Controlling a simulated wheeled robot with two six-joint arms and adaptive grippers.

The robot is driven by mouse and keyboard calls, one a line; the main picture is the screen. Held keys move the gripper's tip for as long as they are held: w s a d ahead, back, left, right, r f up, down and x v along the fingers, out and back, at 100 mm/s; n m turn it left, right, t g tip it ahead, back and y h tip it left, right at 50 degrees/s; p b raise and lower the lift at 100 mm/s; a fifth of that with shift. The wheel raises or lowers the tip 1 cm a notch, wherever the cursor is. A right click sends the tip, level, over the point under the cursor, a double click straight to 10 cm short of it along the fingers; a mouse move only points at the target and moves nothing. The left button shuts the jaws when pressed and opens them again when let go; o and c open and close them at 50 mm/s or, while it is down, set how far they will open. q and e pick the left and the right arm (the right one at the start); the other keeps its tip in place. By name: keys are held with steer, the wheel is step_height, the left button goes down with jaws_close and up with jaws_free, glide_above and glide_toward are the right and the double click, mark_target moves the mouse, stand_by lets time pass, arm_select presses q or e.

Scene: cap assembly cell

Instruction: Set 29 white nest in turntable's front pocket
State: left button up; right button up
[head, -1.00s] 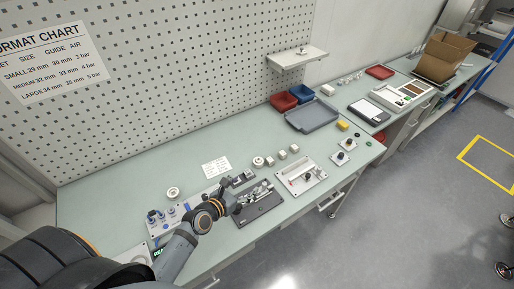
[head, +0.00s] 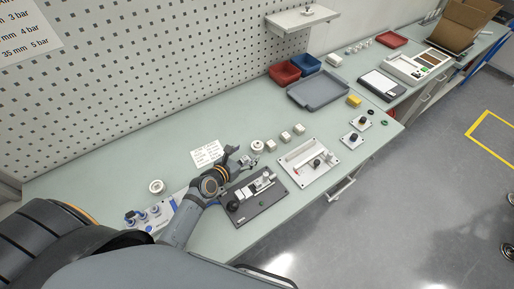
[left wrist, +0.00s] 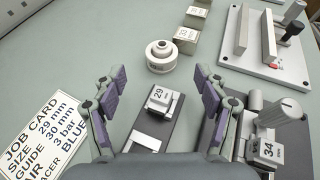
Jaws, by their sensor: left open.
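A white block marked 29 (left wrist: 160,98) sits at the far end of a dark strip (left wrist: 150,140) in the left wrist view. My left gripper (left wrist: 158,75) is open, its fingers on either side of the block and apart from it. In the head view the left gripper (head: 247,160) is over the bench, right of the job card, and hides the strip. A block marked 34 (left wrist: 265,152) sits to the right, by a dark clamp plate. I cannot tell which thing is the turntable or see its front pocket. My right gripper is not in view.
A stepped white round part (left wrist: 162,56) stands just beyond the 29 block, with labelled blocks (left wrist: 188,39) behind it. The job card (left wrist: 38,132) lies left. The dark clamp plate (head: 262,204) and a white fixture plate (head: 310,174) lie right. Bench left of the round part is clear.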

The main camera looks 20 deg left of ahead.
mark_target(256, 147)
arm_select(q)
steer(key=x, duration=0.7)
steer(key=shift+d+f+b, duration=0.1)
steer(key=shift+d+b, duration=0.1)
steer(key=shift+b, duration=0.1)
steer(key=shift+s+a, duration=0.1)
steer(key=shift+s, duration=0.05)
steer(key=c, duration=1.3)
